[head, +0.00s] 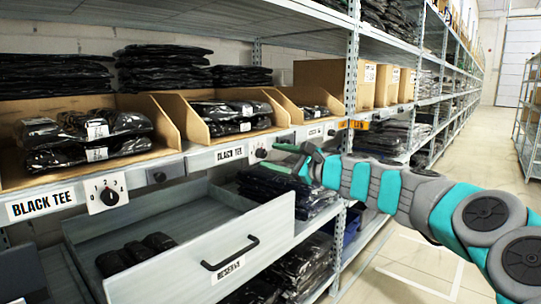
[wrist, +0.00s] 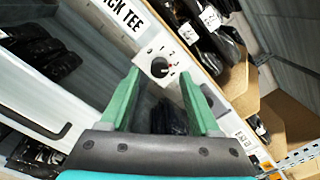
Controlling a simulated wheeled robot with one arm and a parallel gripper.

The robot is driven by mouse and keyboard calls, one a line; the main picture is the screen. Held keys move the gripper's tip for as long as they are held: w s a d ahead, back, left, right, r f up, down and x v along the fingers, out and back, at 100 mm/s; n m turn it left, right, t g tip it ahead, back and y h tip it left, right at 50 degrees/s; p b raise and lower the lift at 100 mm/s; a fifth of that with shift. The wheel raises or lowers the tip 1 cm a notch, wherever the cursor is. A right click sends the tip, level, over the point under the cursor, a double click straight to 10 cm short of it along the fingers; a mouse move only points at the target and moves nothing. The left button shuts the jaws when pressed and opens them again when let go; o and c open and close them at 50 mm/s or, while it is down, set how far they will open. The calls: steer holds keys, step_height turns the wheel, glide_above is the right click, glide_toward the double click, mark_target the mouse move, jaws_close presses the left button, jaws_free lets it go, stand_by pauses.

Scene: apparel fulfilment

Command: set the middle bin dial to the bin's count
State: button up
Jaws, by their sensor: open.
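The middle bin (head: 273,121) holds black bagged garments with white labels; at least two (head: 222,110) show, and the rest of its inside is partly hidden. Its dial (head: 261,152) is a black knob on a white plate, right of a BLACK TEE label. In the wrist view the dial (wrist: 159,67) lies between and just beyond my fingertips. A red mark shows at the knob's right side; the setting is too small to read. My gripper (head: 277,158) is open and empty, with green fingers either side of the knob (wrist: 160,76); I cannot tell whether they touch it.
The left bin (head: 174,128) has its own dial (head: 110,196), and the right bin (head: 282,96) has a dial (head: 331,131). An open grey RESERVE drawer (head: 190,232) juts out below. A metal upright (head: 351,70) stands right of the bins. The aisle floor at right is clear.

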steer(key=shift+x, duration=1)
jaws_close()
